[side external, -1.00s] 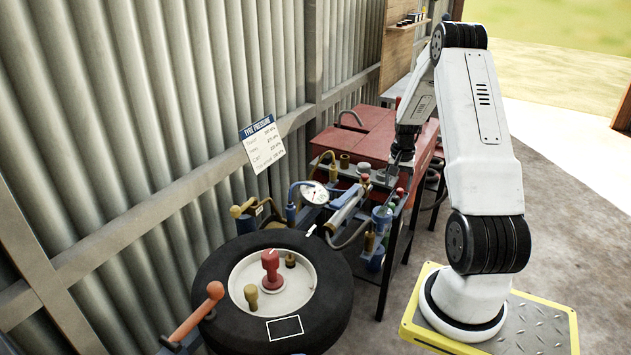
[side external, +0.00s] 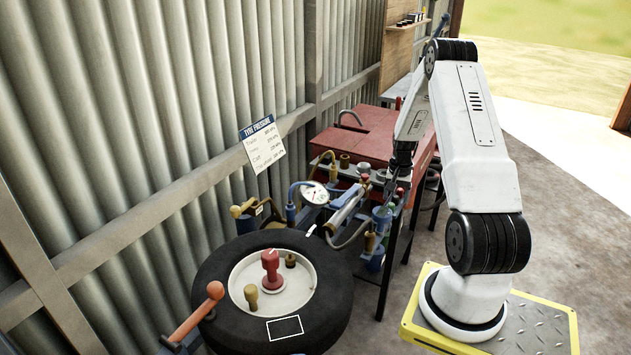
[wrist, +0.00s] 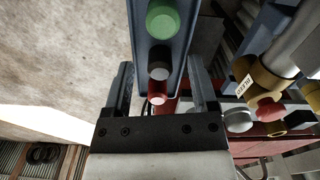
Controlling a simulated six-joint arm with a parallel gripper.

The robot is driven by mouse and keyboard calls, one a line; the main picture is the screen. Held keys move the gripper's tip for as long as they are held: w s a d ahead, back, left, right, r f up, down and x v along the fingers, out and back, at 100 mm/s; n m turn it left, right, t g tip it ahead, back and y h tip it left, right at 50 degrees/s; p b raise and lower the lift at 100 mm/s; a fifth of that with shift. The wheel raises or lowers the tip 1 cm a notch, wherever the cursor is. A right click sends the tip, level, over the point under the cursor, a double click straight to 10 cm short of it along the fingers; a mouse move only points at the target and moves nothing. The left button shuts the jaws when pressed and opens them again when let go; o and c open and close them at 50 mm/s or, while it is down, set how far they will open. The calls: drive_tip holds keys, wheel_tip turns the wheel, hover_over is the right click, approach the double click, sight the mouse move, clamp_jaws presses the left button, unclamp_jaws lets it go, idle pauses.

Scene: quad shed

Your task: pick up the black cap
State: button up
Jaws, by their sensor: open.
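The black cap (wrist: 159,71) sits in a blue holder (wrist: 178,75) in the wrist view, between a green cap (wrist: 162,20) and a red cap (wrist: 158,93). My gripper (wrist: 160,80) is open, with one finger on each side of the holder. The black cap lies in the space between the fingers, and I see no finger closed on it. In the side external view my gripper (side external: 386,194) is low over the blue fittings at the bench's front end. The black cap cannot be made out there.
A gauge (side external: 315,193), hoses and a cylinder marked BLEED (wrist: 245,84) stand close by. The tyre (side external: 325,310) with red and brass knobs lies in front. The red bench (side external: 375,130) and ribbed wall (side external: 170,110) are behind.

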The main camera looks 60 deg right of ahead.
sight(396, 196)
clamp_jaws()
wheel_tip(396, 196, up, 10)
idle(1.0)
idle(0.4)
